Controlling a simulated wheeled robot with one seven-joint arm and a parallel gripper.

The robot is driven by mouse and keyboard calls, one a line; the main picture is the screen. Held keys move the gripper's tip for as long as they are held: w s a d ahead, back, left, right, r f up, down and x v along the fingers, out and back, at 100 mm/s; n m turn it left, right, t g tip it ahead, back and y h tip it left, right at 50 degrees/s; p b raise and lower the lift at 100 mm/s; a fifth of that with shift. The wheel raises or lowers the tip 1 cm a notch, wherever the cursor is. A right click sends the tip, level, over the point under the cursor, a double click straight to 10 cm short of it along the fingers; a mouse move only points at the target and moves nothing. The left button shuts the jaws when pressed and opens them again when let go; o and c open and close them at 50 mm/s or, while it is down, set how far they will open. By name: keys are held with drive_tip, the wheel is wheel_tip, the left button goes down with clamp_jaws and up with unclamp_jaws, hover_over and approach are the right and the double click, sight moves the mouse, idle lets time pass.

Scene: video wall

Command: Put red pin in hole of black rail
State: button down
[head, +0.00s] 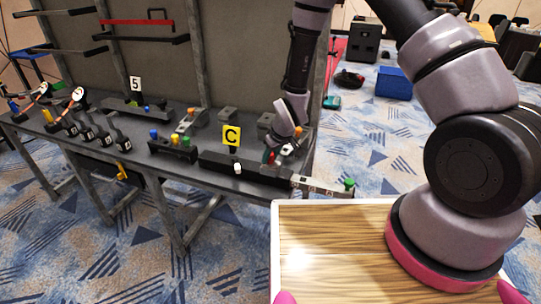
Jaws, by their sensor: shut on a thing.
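My gripper (274,153) is at the right part of the grey bench, pointing down over the right half of a long black rail. It is shut on the red pin (269,157), which shows as a small red patch between the fingers. The black rail (222,163) lies along the bench's front edge, with a yellow "C" sign behind it and a white pin (238,168) at its front. The pin's lower end and the hole are too small and partly hidden, so I cannot tell whether the pin is in the rail or above it.
Left of the rail is another black block (172,150) with coloured pins. A grey block with a green knob (349,184) extends right of the rail. Grey blocks stand behind. A wood-topped tray (330,240) is in the foreground.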

unclamp_jaws()
idle(0.4)
drive_tip(key=shift+r, duration=0.1)
drive_tip(key=shift+r, duration=3.4)
drive_tip(key=shift+r, duration=0.1)
